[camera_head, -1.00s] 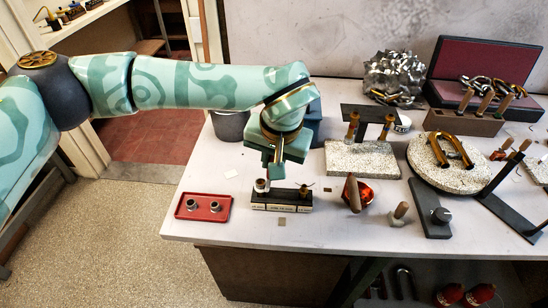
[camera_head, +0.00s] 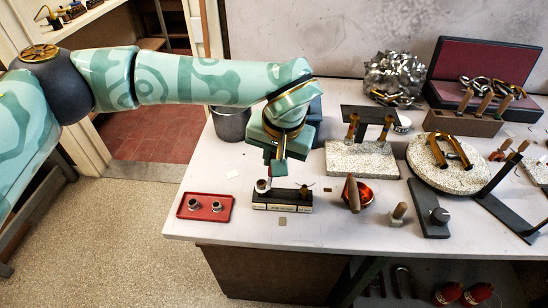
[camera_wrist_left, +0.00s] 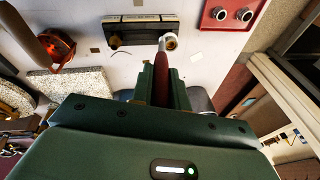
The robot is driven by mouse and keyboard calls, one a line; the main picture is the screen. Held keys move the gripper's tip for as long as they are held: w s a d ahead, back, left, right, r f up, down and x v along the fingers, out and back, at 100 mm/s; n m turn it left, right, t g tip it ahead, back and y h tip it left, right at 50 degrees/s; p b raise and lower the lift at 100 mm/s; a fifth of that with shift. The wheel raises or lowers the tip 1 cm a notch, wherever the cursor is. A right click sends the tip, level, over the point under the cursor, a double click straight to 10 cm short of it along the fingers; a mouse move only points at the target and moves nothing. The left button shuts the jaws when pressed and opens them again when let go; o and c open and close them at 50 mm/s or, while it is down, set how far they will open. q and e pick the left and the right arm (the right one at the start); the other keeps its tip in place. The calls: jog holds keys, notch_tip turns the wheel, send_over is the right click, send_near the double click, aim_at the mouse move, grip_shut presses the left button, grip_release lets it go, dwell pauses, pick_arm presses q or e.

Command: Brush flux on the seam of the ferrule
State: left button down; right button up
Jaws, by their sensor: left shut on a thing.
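My left gripper (camera_head: 277,168) is shut on a brush with a dark red handle (camera_wrist_left: 160,76). It points down at the left end of a black labelled rack (camera_head: 282,200), which also shows in the left wrist view (camera_wrist_left: 143,31). The brush's lower end is at a small pale round jar (camera_head: 262,186) there, seen in the left wrist view (camera_wrist_left: 171,42); I cannot tell whether the bristles are inside. Two short metal rings or cups (camera_head: 216,206) stand on a red tray (camera_head: 203,216). I cannot tell which part is the ferrule. My right gripper is out of view.
A copper-coloured bowl with a wooden-handled tool (camera_head: 353,192) stands right of the rack. Behind are a speckled block (camera_head: 361,160) with a dark stand and brass-coloured pieces, and a round slab (camera_head: 449,171). The front strip of the bench (camera_head: 330,225) is mostly clear.

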pick_arm(q)
jog(key=p+v, duration=0.3)
jog(key=v, duration=0.3)
jog(key=shift+d, duration=0.4)
jog(key=shift+w, duration=0.1)
